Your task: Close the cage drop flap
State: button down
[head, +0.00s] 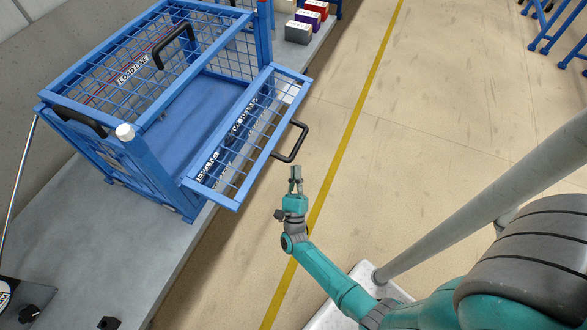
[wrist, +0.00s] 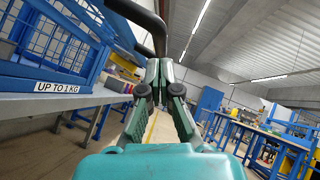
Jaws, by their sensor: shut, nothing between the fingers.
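The blue wire cage (head: 150,75) stands on a grey bench at the left in the head view. Its drop flap (head: 245,140), a blue mesh panel, is swung down and out on the side facing me. A black handle (head: 292,143) sticks out from the flap's outer edge. My gripper (head: 296,170) is shut and empty, just below that handle in the picture. In the wrist view the shut fingers (wrist: 159,65) point forward, with the black handle (wrist: 140,22) close above them. I cannot tell whether they touch.
The grey bench (head: 110,240) runs along the left, with small coloured boxes (head: 305,20) beyond the cage. A white knob (head: 124,131) tops the cage's front corner. Open floor with a yellow line (head: 345,133) lies to the right. Blue workbenches (wrist: 245,125) stand farther off.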

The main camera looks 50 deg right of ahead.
jog(key=shift+w+a+r, duration=0.1)
jog(key=shift+w+r, duration=0.1)
jog(key=shift+r, duration=0.25)
jog(key=shift+w+r, duration=0.15)
jog(key=shift+r, duration=0.3)
